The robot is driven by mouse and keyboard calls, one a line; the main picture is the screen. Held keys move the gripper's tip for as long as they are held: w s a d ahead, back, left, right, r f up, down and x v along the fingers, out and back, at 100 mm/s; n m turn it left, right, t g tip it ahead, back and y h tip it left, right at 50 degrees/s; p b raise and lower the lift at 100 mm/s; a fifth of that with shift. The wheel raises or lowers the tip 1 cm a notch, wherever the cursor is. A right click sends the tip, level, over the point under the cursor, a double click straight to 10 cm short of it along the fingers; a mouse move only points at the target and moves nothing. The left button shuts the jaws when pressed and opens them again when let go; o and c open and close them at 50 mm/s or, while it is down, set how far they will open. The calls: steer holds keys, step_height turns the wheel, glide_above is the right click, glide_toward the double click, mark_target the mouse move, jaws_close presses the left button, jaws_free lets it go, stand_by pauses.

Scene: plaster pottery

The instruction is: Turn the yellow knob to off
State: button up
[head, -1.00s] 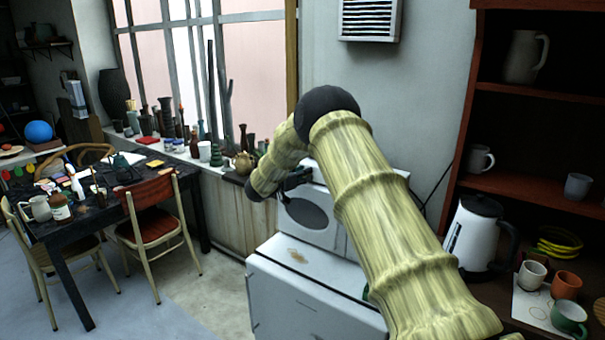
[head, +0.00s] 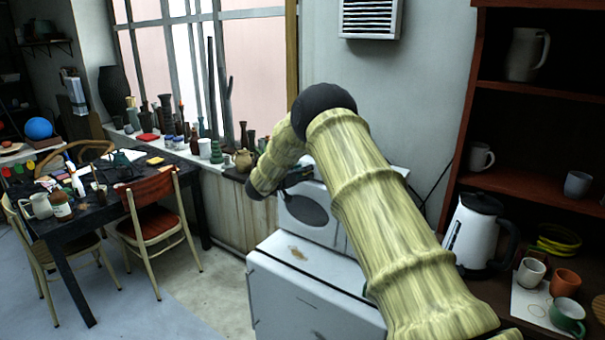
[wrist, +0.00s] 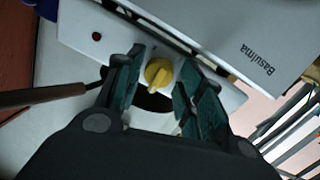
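The yellow knob (wrist: 158,73) sits on a white panel in the wrist view, with its raised grip bar tilted. My gripper (wrist: 162,60) is open, with one dark green finger on each side of the knob. A gap shows between each finger and the knob, so I see no contact. In the head view, my gripper (head: 298,176) is a small dark shape at the top of the white appliance (head: 342,233). The knob is not visible there.
A red-brown dot (wrist: 96,37) is on the panel. A brown handle (wrist: 42,95) reaches in from the left. A white kettle (head: 474,235) stands right of my arm.

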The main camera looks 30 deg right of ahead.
steer(key=v, duration=1.2)
stand_by(0.5)
steer(key=s+a+f+n+t+y+b, duration=0.1)
steer(key=s+a+f+n+t+y, duration=0.15)
steer(key=f, duration=0.75)
steer(key=s+a+f+n+t+y, duration=0.2)
steer(key=s+a+f+n, duration=0.15)
steer(key=f, duration=0.55)
steer(key=s+a+f+n+y+b, duration=0.15)
steer(key=s+a+f, duration=0.25)
steer(key=s+f, duration=0.4)
steer(key=s+a+f+n+y, duration=0.2)
steer(key=s+a+f+y, duration=0.15)
steer(key=s+f, duration=0.45)
steer(key=s+a+f+n+g+y+b, duration=0.1)
steer(key=s+a+f+g+y, duration=0.1)
steer(key=s+a+f, duration=0.5)
steer(key=s+f+g+y, duration=0.25)
steer(key=s+f, duration=0.35)
steer(key=s, duration=0.5)
steer(key=s+a+g+y, duration=0.1)
steer(key=s+a+g, duration=0.1)
steer(key=s, duration=0.9)
steer(key=s+a+g+b, duration=0.1)
steer(key=s+a+g, duration=0.1)
steer(key=s, duration=0.9)
steer(key=shift+s+a+f+n+g+y, duration=0.25)
steer(key=shift+a+f+n+g+y, duration=0.2)
steer(key=shift+g, duration=0.15)
